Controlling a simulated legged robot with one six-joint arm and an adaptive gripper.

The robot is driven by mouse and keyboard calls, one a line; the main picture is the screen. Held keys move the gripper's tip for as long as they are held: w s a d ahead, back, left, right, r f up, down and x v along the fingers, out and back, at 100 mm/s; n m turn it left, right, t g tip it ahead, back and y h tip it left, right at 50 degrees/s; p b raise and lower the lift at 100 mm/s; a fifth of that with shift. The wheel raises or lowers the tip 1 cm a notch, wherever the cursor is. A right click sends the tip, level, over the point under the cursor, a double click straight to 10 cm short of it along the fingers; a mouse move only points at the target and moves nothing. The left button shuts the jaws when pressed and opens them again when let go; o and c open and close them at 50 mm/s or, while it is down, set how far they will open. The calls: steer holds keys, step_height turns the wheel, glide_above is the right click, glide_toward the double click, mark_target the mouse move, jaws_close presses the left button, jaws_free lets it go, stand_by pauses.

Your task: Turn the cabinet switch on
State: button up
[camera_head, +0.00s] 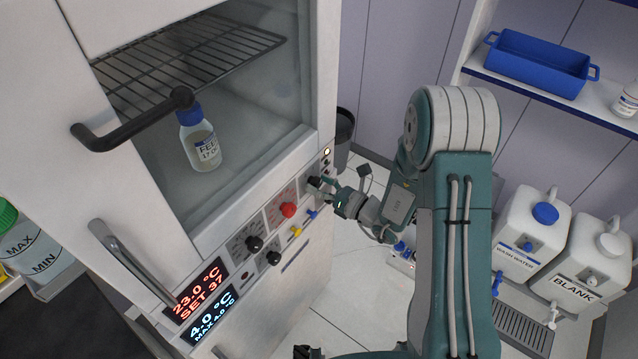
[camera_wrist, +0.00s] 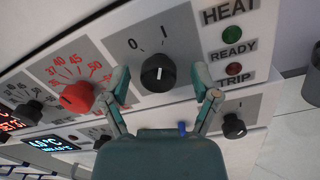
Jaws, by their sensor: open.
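The cabinet switch (camera_wrist: 158,73) is a round black knob on a grey plate marked 0 and I. Its short white mark shows, but I cannot tell for certain which marking it points to. My gripper (camera_wrist: 161,78) is open, with one finger on each side of the knob in the wrist view. I cannot tell whether the fingers touch it. In the head view my gripper (camera_head: 326,187) is at the right end of the white cabinet's control panel, and the switch (camera_head: 314,182) is partly hidden by it.
A red dial (camera_wrist: 76,97) is left of the switch. Another black knob (camera_wrist: 233,126) sits below right. A bottle (camera_head: 201,140) stands behind the cabinet's glass. White canisters (camera_head: 533,232) stand at right.

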steer(key=v, duration=1.2)
steer(key=s+a+r+n+g+h, duration=0.3)
steer(key=s+a+r+n+g, duration=0.3)
steer(key=s+r+n+g, duration=0.85)
steer(key=s+d+r+n+t+h, duration=0.2)
steer(key=d+r+n+t+h, duration=0.1)
steer(key=d+n+t+h, duration=0.1)
steer(key=s+d+r+n+t+h, duration=0.1)
steer(key=d+r+n+t+h, duration=0.2)
steer(key=d+n+t+h, duration=0.2)
steer(key=d+n+h, duration=0.1)
steer(key=n+h, duration=0.2)
steer(key=n, duration=0.2)
steer(key=shift+s+d+r+n, duration=0.15)
steer(key=shift+s+r+n, duration=0.15)
steer(key=shift+s+n, duration=0.05)
